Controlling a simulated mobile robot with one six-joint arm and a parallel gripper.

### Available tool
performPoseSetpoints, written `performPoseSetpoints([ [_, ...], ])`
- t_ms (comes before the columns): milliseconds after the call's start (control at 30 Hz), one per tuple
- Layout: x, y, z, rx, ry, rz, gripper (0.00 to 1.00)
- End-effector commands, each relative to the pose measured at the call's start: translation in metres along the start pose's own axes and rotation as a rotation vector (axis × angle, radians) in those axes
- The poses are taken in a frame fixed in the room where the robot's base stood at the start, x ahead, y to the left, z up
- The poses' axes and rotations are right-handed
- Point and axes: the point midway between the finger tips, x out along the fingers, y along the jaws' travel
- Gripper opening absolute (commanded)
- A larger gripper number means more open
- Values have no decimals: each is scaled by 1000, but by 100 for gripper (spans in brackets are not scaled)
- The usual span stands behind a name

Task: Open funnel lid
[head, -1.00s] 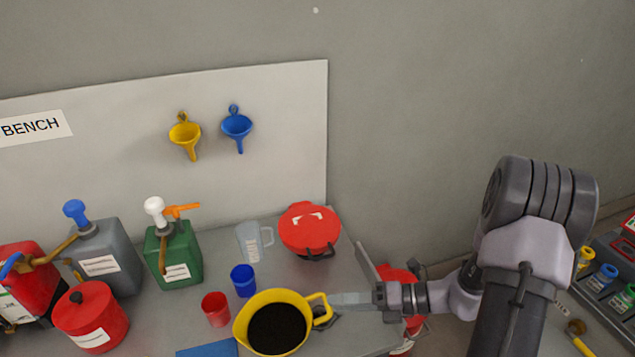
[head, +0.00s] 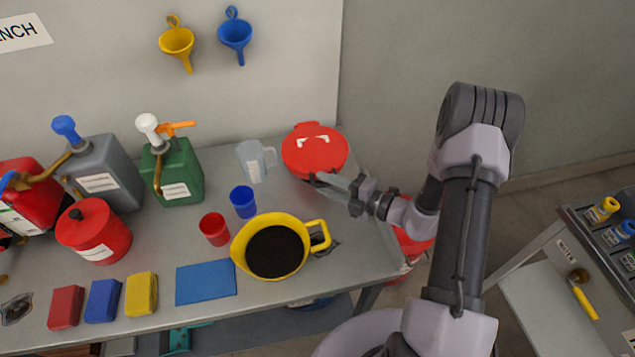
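The red funnel lid (head: 314,152) is round with a white mark on top and looks closed, at the back right of the bench. A dark handle or latch shows at its front edge, partly hidden by my gripper. My gripper (head: 322,180) is at the front right of the lid, its fingers reaching left to that front edge. Whether the fingers touch the lid, and how far apart they are, I cannot tell.
A yellow jug (head: 240,262) with dark contents stands in front of the gripper. A clear measuring jug (head: 254,163), a blue cup (head: 243,202) and a red cup (head: 214,229) stand left of the lid. A green pump can (head: 178,172) is further left.

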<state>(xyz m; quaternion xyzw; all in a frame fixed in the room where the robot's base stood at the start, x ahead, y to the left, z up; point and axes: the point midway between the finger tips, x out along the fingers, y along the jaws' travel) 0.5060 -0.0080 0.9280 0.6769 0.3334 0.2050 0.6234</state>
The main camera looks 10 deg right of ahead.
Motion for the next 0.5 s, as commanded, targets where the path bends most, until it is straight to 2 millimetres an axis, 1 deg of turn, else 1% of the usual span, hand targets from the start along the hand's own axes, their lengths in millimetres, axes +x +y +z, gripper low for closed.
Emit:
performPoseSetpoints([
  [33,8,-2,0,-2,3,0,32],
  [100,18,-1,0,-2,2,0,32],
  [200,26,0,0,-1,2,0,32],
  [300,30,0,0,-1,0,0,32],
  [500,30,0,0,-1,0,0,32],
])
